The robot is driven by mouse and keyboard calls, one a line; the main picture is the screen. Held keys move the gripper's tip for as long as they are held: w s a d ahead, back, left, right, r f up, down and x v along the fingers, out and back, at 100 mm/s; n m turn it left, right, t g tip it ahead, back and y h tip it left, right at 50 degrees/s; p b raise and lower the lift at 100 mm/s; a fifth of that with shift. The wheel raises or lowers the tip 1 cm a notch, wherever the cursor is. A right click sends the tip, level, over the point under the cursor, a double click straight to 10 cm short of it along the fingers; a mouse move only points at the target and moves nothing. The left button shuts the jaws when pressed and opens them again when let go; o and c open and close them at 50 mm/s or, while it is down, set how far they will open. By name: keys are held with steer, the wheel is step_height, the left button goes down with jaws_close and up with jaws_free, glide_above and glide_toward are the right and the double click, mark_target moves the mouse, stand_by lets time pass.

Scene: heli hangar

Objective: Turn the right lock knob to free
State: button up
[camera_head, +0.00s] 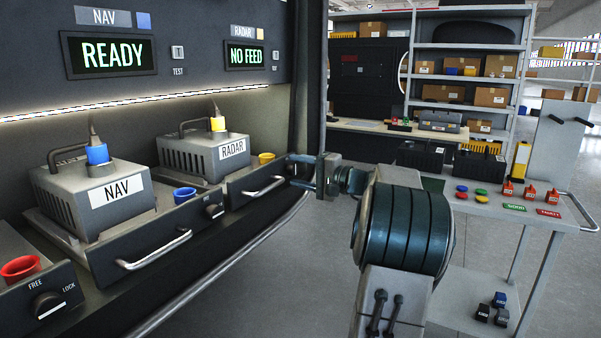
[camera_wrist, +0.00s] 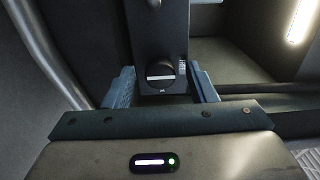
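In the wrist view, a round black lock knob (camera_wrist: 160,76) with a white pointer bar sits on a dark panel. The bar lies roughly crosswise in that picture. My gripper (camera_wrist: 164,86) is open, with one blue-grey finger on each side of the knob and a visible gap on both sides. In the head view, my gripper (camera_head: 300,172) is at the right end of the front of the RADAR drawer (camera_head: 237,191). The fingers hide the knob there. The lettering around this knob cannot be read.
The NAV drawer (camera_head: 100,262) has its own knob (camera_head: 214,211). Another knob (camera_head: 47,305), marked FREE and LOCK, is at lower left. A metal drawer handle (camera_head: 264,187) lies left of my gripper. A cart (camera_head: 500,208) stands at right, with open floor between.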

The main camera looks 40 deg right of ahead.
steer(key=p+v, duration=0.1)
steer(key=v, duration=1.3)
steer(key=shift+p, duration=0.3)
